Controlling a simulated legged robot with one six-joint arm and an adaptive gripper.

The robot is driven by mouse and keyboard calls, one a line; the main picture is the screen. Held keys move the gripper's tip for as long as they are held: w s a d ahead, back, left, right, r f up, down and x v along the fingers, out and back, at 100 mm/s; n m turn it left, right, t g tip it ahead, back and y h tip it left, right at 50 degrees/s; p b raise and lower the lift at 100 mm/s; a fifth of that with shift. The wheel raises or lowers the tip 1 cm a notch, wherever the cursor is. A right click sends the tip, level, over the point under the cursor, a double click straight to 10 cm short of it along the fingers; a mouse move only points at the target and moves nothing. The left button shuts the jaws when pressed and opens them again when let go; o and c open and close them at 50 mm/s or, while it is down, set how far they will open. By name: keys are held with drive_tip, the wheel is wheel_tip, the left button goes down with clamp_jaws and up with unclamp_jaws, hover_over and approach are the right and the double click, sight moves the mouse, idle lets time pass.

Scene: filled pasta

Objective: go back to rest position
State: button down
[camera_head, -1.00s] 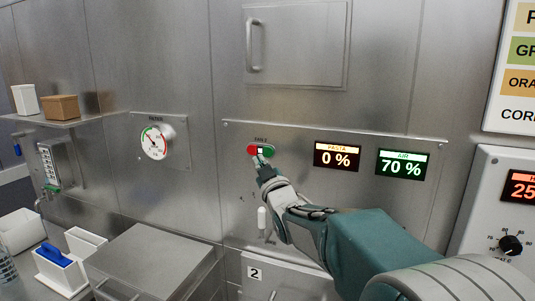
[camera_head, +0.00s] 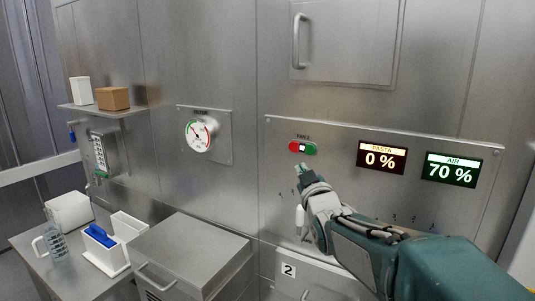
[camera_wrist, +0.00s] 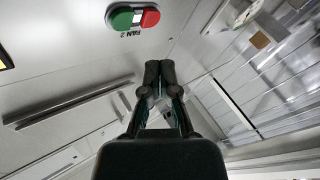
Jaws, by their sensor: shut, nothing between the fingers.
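My gripper (camera_head: 300,170) is in front of the steel wall panel, a little below the red and green FAN 2 button pair (camera_head: 302,148). It is shut with nothing between its fingers. In the wrist view the closed fingertips (camera_wrist: 160,72) stand apart from the button pair (camera_wrist: 133,17), which shows upside down near the top edge. My arm comes in from the lower right of the head view. It hides part of the panel's lower area.
Right of the buttons are the PASTA display (camera_head: 381,158) at 0 % and the AIR display (camera_head: 452,169) at 70 %. A round gauge (camera_head: 200,134) is on the wall to the left. A steel box (camera_head: 190,250) and a white holder with a blue-handled item (camera_head: 108,250) stand at lower left.

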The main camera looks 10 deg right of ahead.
drive_tip(key=s+f+m+g, duration=0.2)
drive_tip(key=s+f+g, duration=0.2)
drive_tip(key=s, duration=0.6)
drive_tip(key=s+f+m+g+h, duration=0.1)
drive_tip(key=s+f+g, duration=0.4)
drive_tip(key=s, duration=0.6)
drive_tip(key=s+f+m+g, duration=0.2)
drive_tip(key=s+f+g, duration=0.3)
drive_tip(key=s+f, duration=0.3)
drive_tip(key=s, duration=0.3)
drive_tip(key=shift+s+d+f+m, duration=0.15)
drive_tip(key=shift+s+m, duration=0.1)
drive_tip(key=shift+m, duration=0.15)
